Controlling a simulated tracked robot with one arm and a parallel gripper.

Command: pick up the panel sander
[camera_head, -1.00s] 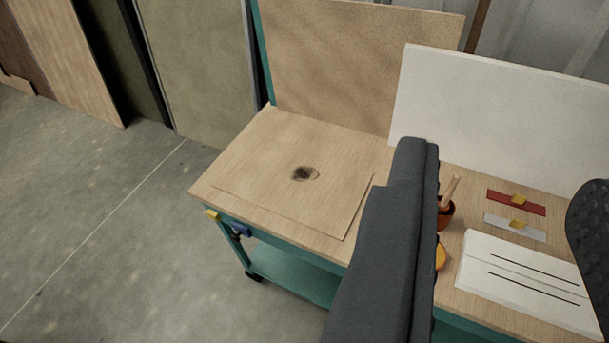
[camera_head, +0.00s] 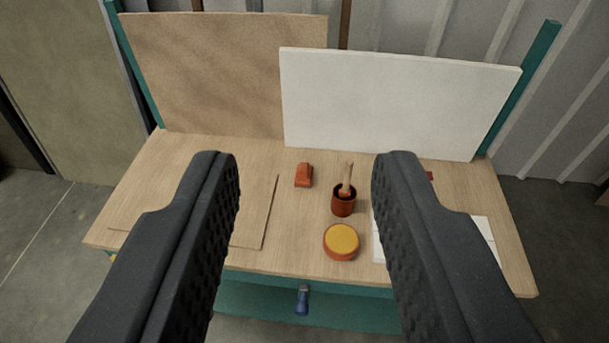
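A small orange-red block with a raised top (camera_head: 304,178), which looks like the panel sander, sits on the wooden bench top (camera_head: 185,160) near the middle of the view. My gripper (camera_head: 305,162) is open and empty. Its two dark, ribbed fingers stand wide apart in the foreground, one on each side of the block in the picture. The block lies farther off, between the fingers as seen, and nothing touches it. It is fully visible.
A brown pot with a wooden-handled tool (camera_head: 344,202) and a round orange tin with a yellow top (camera_head: 341,240) stand right of and nearer than the block. White sheets (camera_head: 482,235) lie partly behind the right finger. A white panel (camera_head: 395,105) and a brown board (camera_head: 230,75) stand behind.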

